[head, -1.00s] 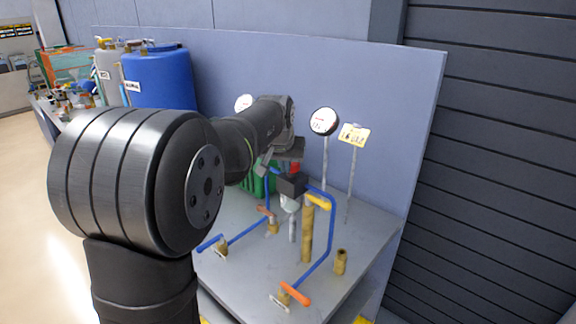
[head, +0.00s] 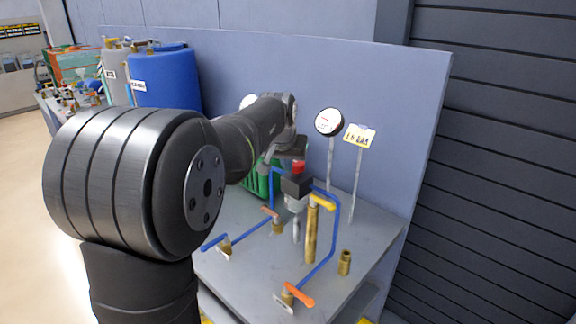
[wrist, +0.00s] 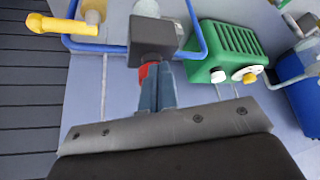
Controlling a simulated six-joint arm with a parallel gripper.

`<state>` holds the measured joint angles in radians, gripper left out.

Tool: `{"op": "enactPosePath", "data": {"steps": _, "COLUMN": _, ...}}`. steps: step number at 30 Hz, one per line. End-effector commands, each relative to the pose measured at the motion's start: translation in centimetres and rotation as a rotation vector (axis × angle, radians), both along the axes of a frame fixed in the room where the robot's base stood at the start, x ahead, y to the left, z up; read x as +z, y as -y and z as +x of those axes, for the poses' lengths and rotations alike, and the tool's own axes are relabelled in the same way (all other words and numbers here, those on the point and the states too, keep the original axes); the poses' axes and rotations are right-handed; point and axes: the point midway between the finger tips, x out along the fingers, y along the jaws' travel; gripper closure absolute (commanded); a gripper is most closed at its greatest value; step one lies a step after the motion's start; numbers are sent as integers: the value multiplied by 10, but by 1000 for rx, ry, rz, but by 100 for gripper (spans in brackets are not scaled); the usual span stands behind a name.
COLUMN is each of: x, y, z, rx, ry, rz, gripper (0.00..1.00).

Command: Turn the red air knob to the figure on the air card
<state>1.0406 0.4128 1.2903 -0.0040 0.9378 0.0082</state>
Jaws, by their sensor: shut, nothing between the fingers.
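The red air knob (head: 298,166) sits on top of a black block (head: 297,187) on the bench. In the wrist view the red knob (wrist: 144,73) shows beside my fingers, under the black block (wrist: 153,38). My gripper (head: 291,157) is right at the knob; in the wrist view its grey-blue fingers (wrist: 157,84) are together and partly cover the knob. I cannot tell whether they touch it. The yellow air card (head: 359,137) stands on a post and seems to read 1.6 BAR. The round white gauge (head: 328,122) is left of it; its needle is too small to read.
Blue pipes (head: 329,232), a brass column (head: 311,232) with a yellow handle and an orange-handled valve (head: 297,294) stand near the block. A green unit (wrist: 229,50) is behind. A blue drum (head: 165,80) stands back left.

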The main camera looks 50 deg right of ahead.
Motion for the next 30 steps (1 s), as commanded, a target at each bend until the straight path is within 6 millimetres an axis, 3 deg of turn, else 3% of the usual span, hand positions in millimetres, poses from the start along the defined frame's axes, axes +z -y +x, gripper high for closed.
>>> {"op": "enactPosePath", "data": {"steps": 12, "x": 48, "y": 0, "z": 0, "rx": 0, "ry": 1, "rz": -1, "gripper": 100}}
{"op": "enactPosePath", "data": {"steps": 24, "x": 53, "y": 1, "z": -2, "rx": -1, "ry": 0, "rz": 0, "gripper": 100}}
{"op": "enactPosePath", "data": {"steps": 30, "x": 60, "y": 16, "z": -23, "rx": -3, "ry": 0, "rz": 1, "gripper": 100}}
